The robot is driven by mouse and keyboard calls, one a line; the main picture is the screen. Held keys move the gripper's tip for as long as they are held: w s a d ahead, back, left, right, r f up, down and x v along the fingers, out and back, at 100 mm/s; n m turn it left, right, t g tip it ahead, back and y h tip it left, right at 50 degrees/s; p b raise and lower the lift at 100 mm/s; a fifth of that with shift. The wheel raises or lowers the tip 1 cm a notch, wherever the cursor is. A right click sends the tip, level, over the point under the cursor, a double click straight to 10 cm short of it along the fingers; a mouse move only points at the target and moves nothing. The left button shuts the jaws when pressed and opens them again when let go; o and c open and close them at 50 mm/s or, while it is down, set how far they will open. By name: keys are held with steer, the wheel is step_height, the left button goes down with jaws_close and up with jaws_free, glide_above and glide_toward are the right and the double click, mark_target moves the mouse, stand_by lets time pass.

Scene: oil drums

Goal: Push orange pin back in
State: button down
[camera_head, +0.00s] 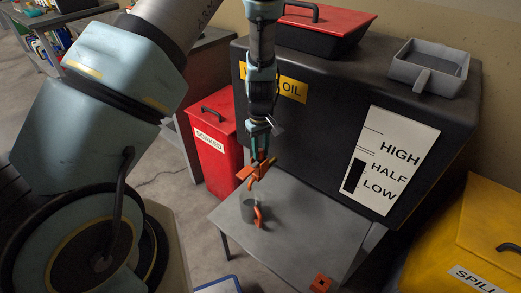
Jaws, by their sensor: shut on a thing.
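My gripper (260,156) hangs in front of the black oil tank, above the grey table. It is shut on an orange part (257,171), which slants between and below the fingers. I cannot tell if this part is the pin named in the task. Just below it a grey cylinder (246,212) stands on the table, with a curved orange piece (259,217) at its right side. I cannot tell if the held part touches these. A small orange block (320,283) with a dark mark sits at the table's front edge.
The grey table (300,220) is mostly bare. Behind it stands the black tank (320,110) with a level gauge, a red box and a grey tray on top. A red bin (217,160) is at left, a yellow spill bin (480,235) at right.

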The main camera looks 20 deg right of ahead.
steer(key=shift+f, duration=0.15)
steer(key=c, duration=0.6)
jaws_free()
